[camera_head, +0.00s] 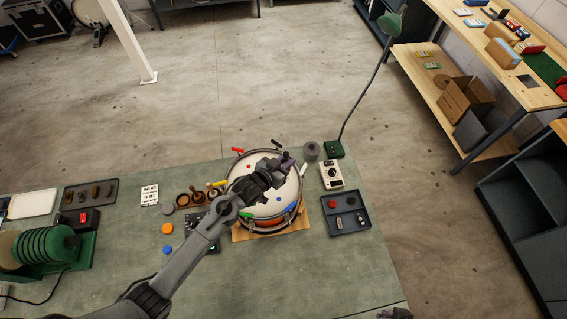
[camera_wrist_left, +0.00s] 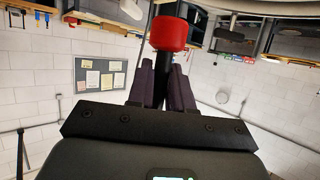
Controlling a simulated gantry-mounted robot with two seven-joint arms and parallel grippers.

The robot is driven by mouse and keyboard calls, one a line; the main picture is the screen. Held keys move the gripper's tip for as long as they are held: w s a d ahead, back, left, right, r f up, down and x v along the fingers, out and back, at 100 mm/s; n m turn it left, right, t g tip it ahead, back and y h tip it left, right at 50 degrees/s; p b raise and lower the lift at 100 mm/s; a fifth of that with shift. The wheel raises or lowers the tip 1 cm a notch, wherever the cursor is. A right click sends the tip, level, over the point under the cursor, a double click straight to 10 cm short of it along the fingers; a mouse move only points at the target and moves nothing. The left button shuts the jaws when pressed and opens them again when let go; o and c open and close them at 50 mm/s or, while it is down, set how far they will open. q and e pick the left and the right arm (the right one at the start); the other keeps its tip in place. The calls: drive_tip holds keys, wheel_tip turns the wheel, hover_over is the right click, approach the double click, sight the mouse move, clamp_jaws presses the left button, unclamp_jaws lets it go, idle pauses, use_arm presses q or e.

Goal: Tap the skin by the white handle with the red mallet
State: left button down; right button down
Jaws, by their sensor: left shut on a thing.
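The drum (camera_head: 252,166) stands on a wooden board on the bench, its pale skin facing up. Coloured handles sit around its rim; a small white handle (camera_head: 303,169) shows at the right side. My left gripper (camera_head: 285,161) is over the far right part of the skin, near the white handle. In the left wrist view it is shut on the dark shaft of the red mallet (camera_wrist_left: 169,33), whose red head sticks out beyond the fingers. In the head view the mallet is hidden, so contact with the skin cannot be told. A dark piece at the bottom edge seems to be my right gripper (camera_head: 395,313).
Around the drum are a white box with dials (camera_head: 331,175), a grey tray (camera_head: 347,214), a grey cylinder (camera_head: 311,150) and a green-based lamp (camera_head: 334,149). A green rack of discs (camera_head: 45,246) stands at the left.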

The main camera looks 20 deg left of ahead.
use_arm(q)
drive_tip(key=shift+w+d+f, duration=0.15)
drive_tip(key=shift+d+f, duration=0.05)
drive_tip(key=shift+f, duration=0.05)
drive_tip(key=shift+f+b, duration=0.75)
drive_tip(key=shift+b, duration=0.3)
drive_tip(key=shift+f+b, duration=1.4)
drive_tip(key=shift+f, duration=0.85)
drive_tip(key=shift+r+p, duration=0.3)
drive_tip(key=shift+r, duration=0.05)
wheel_tip(320, 180, up, 5)
drive_tip(key=p, duration=0.5)
